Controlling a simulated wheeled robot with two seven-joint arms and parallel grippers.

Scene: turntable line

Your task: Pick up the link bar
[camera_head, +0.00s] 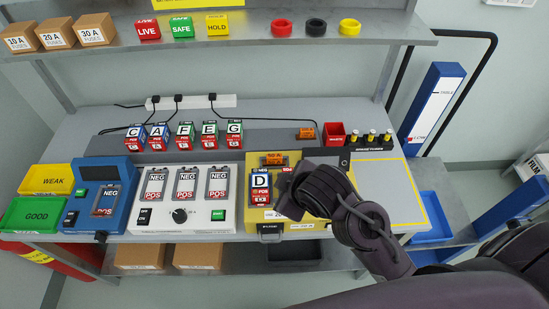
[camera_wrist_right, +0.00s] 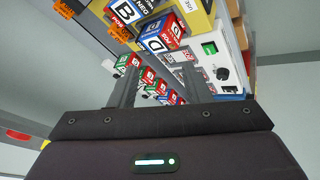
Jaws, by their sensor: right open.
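No part is clearly marked as the link bar. Small orange labelled pieces could be it: one (camera_head: 306,133) lies at the back of the bench, and another (camera_head: 273,158) sits on the yellow unit (camera_head: 265,226). Two orange pieces also show at the upper left of the right wrist view, one at the corner (camera_wrist_right: 65,8) and one lower (camera_wrist_right: 120,32). My right gripper (camera_wrist_right: 160,66) is open, with nothing seen between its fingers. In the head view my right wrist is over the right part of the yellow unit and hides what lies under it. My left gripper is out of view.
Several lettered blocks (camera_head: 185,135) stand behind the white unit (camera_head: 185,222). The grey pad (camera_head: 395,185) looks clear.

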